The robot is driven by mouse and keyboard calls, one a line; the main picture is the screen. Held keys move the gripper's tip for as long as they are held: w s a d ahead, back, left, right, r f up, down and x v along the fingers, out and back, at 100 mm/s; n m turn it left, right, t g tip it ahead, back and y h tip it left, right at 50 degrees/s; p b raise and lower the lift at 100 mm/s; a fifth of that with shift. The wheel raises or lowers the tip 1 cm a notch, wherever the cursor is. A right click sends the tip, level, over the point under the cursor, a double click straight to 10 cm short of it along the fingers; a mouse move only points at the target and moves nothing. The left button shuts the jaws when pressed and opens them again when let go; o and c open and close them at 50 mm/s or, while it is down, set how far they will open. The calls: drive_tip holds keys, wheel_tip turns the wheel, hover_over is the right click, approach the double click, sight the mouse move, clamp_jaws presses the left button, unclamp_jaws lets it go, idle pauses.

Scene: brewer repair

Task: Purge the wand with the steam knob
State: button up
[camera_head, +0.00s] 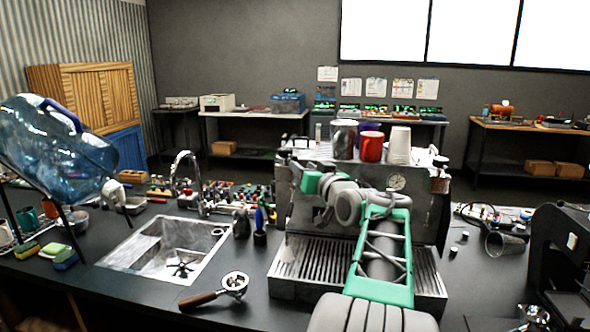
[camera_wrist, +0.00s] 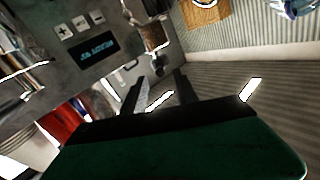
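The espresso machine (camera_head: 410,215) stands on the dark counter, with cups on its top. My arm reaches up in front of it and hides much of its front. My gripper end is at the upper left of the machine's front, beside its left edge; its fingertips are hard to make out in the head view. In the wrist view my gripper (camera_wrist: 160,88) has two dark fingers standing apart, with nothing clearly held between them. The machine's panel with a small display (camera_wrist: 95,48) lies to the left of the fingers. I cannot clearly identify the steam knob or wand.
A sink (camera_head: 165,250) with a tap (camera_head: 183,165) is left of the machine. A portafilter (camera_head: 230,287) lies on the front counter. A red mug (camera_head: 371,148) and white cups (camera_head: 399,146) stand on the machine. A black grinder-like machine (camera_head: 562,255) is at the right edge.

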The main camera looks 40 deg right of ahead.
sight(296, 159)
drive_tip(key=p+x, duration=0.1)
drive_tip(key=x, duration=0.1)
drive_tip(key=p+x, duration=0.1)
drive_tip(key=x, duration=0.1)
drive_tip(key=p+x, duration=0.1)
drive_tip(key=x, duration=0.1)
drive_tip(key=shift+w+d+r, duration=0.2)
drive_tip(key=shift+w+r, duration=0.15)
drive_tip(key=shift+w+d+f, duration=0.1)
drive_tip(key=shift+w, duration=0.35)
clamp_jaws()
idle(0.6)
